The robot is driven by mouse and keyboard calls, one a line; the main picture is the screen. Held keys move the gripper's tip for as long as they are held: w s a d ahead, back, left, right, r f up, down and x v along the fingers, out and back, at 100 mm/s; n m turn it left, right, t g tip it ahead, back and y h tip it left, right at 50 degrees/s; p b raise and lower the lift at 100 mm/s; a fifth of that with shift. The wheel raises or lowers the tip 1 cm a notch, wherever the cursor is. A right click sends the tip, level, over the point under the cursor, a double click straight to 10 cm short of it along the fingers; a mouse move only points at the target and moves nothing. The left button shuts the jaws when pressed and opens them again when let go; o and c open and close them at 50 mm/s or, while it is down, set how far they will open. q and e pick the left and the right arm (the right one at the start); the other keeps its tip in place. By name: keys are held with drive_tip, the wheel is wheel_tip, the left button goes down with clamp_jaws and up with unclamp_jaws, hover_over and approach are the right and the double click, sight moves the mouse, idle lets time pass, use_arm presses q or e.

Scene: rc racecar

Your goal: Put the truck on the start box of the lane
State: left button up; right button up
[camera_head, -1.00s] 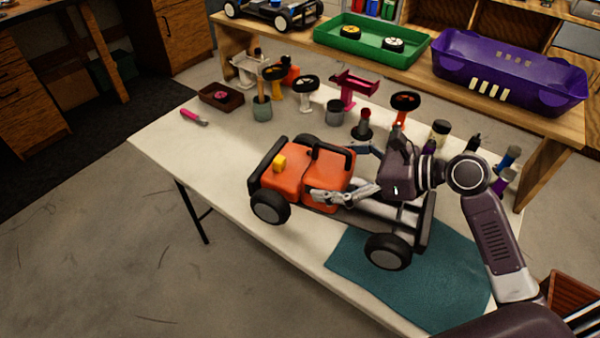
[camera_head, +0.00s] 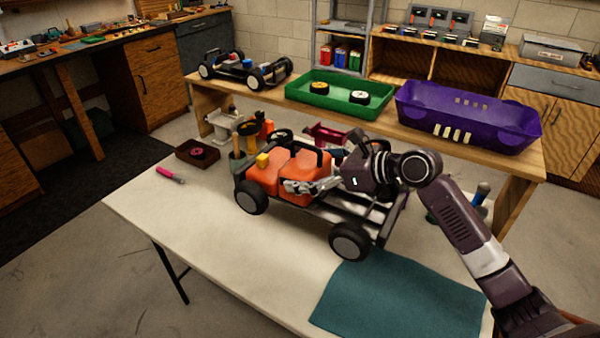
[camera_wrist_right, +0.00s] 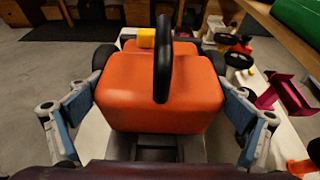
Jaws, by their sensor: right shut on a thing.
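The truck (camera_head: 275,171) has an orange body with a yellow block on top, a black frame and black wheels with grey hubs. My right gripper (camera_head: 322,178) is shut on its orange body from the rear, and the truck appears lifted above the white table. In the right wrist view, the fingers (camera_wrist_right: 158,105) stand on both sides of the orange body (camera_wrist_right: 160,92), with a black bar over its middle. I cannot make out a lane or start box in these views. My left gripper is not in view.
The white table (camera_head: 200,240) is clear at the front left, with a teal mat (camera_head: 400,300) at the right. Tools and cups stand behind the truck. The back bench holds another car (camera_head: 240,70), a green tray (camera_head: 325,103) and a purple tub (camera_head: 465,128).

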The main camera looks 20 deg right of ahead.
wheel_tip(320, 180, down, 15)
drive_tip(key=b, duration=0.2)
idle(0.4)
